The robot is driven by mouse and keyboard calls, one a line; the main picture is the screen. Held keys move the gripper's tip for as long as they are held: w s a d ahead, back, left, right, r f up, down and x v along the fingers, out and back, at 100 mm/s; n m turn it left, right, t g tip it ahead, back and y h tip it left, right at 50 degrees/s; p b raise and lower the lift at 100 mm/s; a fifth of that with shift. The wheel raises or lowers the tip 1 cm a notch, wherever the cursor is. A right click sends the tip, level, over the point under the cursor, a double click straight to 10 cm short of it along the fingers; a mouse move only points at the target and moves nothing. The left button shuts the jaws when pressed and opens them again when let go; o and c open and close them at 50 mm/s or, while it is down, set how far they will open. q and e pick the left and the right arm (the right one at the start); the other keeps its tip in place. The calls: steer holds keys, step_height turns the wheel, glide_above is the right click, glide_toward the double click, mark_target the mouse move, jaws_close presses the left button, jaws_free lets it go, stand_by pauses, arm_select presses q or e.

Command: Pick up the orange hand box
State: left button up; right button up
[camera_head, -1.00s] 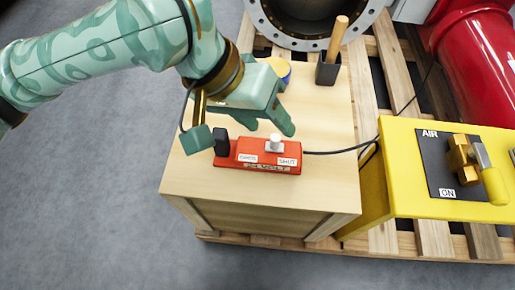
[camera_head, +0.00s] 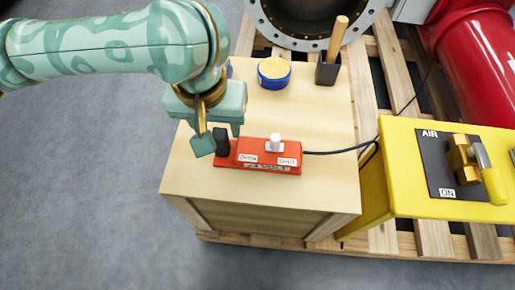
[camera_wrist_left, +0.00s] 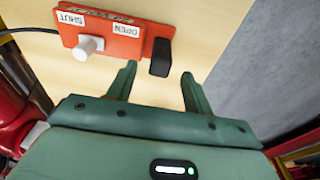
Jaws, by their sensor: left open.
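The orange hand box (camera_head: 259,161) lies on the wooden crate top, with a white knob, a black end piece (camera_head: 221,141) at its left and a black cable at its right. It also shows at the top of the left wrist view (camera_wrist_left: 116,42), labelled SHUT and OPEN. My left gripper (camera_head: 222,140) is open at the box's left end. In the left wrist view its two fingers (camera_wrist_left: 157,76) point toward the black end piece, one on either side of it. Whether they touch it I cannot tell. My right gripper is out of view.
A blue and yellow tin (camera_head: 274,74) and a dark holder with a wooden handle (camera_head: 327,70) stand at the back of the crate (camera_head: 320,185). A yellow stand (camera_head: 410,150) with an air valve is at the right. The crate front is clear.

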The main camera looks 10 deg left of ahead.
mark_target(219, 132)
arm_select(q)
steer(key=f, duration=0.4)
steer(key=shift+w, duration=0.2)
jaws_close()
step_height(219, 132, up, 8)
steer(key=shift+r, duration=0.1)
steer(key=shift+s, duration=0.3)
steer(key=f, duration=0.3)
steer(key=shift+s+f, duration=0.35)
steer(key=shift+s, duration=0.05)
steer(key=shift+w+f, duration=0.7)
steer(key=shift+f, duration=1.2)
